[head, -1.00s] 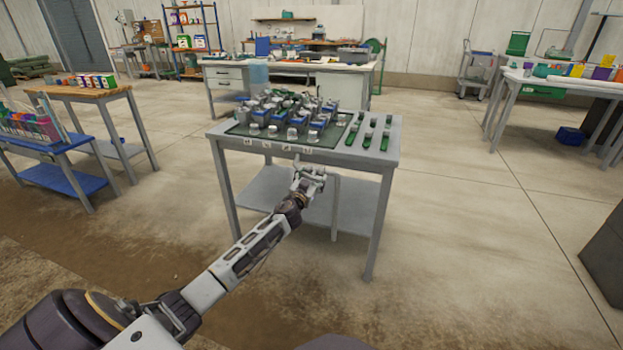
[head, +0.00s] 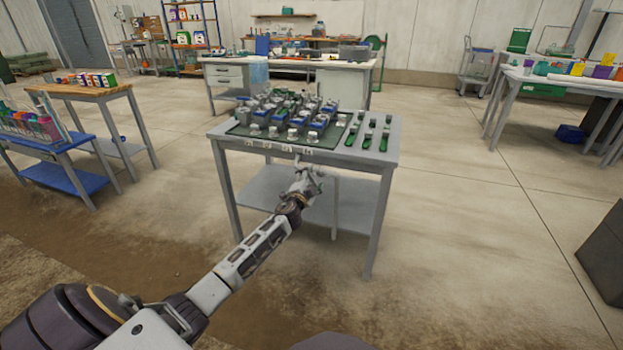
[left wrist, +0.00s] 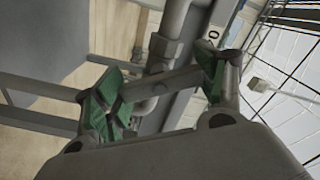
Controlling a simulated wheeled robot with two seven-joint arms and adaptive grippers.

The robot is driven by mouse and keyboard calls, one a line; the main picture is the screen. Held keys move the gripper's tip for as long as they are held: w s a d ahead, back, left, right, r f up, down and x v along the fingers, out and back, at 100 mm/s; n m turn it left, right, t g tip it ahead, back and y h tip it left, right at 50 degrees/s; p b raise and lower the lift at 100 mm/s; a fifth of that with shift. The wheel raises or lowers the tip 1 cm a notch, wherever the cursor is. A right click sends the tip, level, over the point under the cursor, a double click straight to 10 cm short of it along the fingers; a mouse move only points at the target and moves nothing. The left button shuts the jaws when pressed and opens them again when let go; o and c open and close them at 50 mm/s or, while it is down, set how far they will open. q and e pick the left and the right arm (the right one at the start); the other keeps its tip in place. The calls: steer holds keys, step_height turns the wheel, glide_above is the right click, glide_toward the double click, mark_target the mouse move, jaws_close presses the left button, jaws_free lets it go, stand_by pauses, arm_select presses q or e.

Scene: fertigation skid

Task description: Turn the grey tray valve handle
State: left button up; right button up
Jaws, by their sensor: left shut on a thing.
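My left gripper (head: 309,179) is at the front edge of the grey table, just below the row of white labels. In the left wrist view the same gripper (left wrist: 160,86) has its green-padded fingers at the two ends of a grey bar, the tray valve handle (left wrist: 172,81). It is shut on this handle. The handle crosses in front of a grey pipe fitting (left wrist: 166,46) on the table's front. In the head view the handle is too small and too covered by the gripper to make out. My right gripper is not in view.
The grey table (head: 392,150) bears a dark green mat with many grey and blue fittings, and green strips at its right. A blue cart (head: 72,180) and a wooden-topped table (head: 128,90) stand at the left.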

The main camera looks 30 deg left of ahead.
arm_select(q)
steer(key=m, duration=0.3)
steer(key=shift+m+p, duration=0.45)
steer(key=shift+m, duration=0.55)
steer(key=shift+f+m, duration=0.1)
steer(key=shift+m, duration=0.5)
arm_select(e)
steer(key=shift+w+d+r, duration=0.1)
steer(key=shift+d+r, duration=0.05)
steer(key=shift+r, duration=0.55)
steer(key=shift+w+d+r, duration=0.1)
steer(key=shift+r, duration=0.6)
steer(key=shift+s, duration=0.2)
arm_select(q)
steer(key=o, duration=0.8)
steer(key=shift+o, duration=1.1)
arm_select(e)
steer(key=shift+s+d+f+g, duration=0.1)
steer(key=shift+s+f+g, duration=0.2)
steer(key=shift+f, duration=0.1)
